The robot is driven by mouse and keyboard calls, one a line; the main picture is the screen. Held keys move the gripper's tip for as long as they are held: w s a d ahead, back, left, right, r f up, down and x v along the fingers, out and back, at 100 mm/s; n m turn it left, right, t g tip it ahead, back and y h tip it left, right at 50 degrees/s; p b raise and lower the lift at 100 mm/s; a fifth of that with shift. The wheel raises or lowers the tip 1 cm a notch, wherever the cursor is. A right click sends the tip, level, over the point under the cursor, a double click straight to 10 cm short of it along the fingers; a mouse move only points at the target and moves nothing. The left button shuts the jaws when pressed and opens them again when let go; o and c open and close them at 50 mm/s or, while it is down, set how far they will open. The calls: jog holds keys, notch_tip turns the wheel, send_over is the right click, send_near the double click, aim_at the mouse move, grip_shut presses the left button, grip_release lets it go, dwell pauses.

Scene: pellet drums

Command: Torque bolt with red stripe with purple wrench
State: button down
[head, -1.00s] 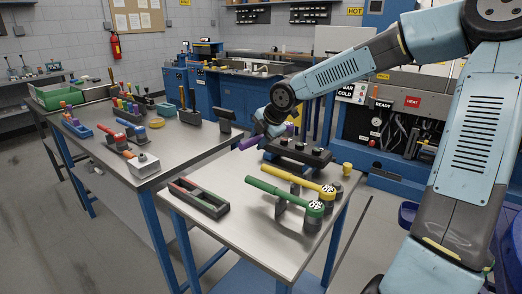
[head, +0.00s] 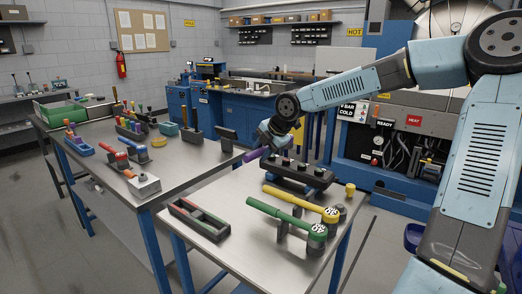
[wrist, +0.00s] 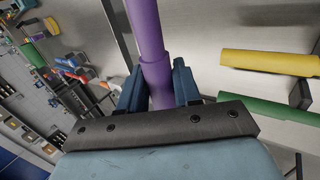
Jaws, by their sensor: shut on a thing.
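My gripper (head: 273,136) is shut on the purple wrench (head: 254,155), above the back left of the near table. In the wrist view, the purple wrench (wrist: 147,35) runs between the two fingers (wrist: 158,88) and up out of the picture. A dark block (head: 297,178) with several upright bolts (head: 302,167) stands on the table just below and right of my gripper. The bolts are small and partly hidden by my arm; I cannot tell which has a red stripe. The wrench looks apart from the bolts.
A yellow wrench (head: 300,203) and a green wrench (head: 285,216) lie on stands at the front right of the table. A dark tray (head: 199,219) sits at left. A second table (head: 165,165) at left holds several tools and racks. A yellow knob-like piece (head: 350,189) stands by the right edge.

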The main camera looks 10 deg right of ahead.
jog(key=shift+f, duration=3.4)
dwell(0.8)
jog(key=shift+w+a+f+m+t+h, duration=0.1)
jog(key=shift+w+a+m+t+h, duration=0.2)
jog(key=shift+w+a+m, duration=0.35)
jog(key=shift+w+a+m+t+h, duration=0.2)
jog(key=shift+w+a+m+h, duration=0.25)
jog(key=shift+w+m, duration=0.35)
dwell(2.4)
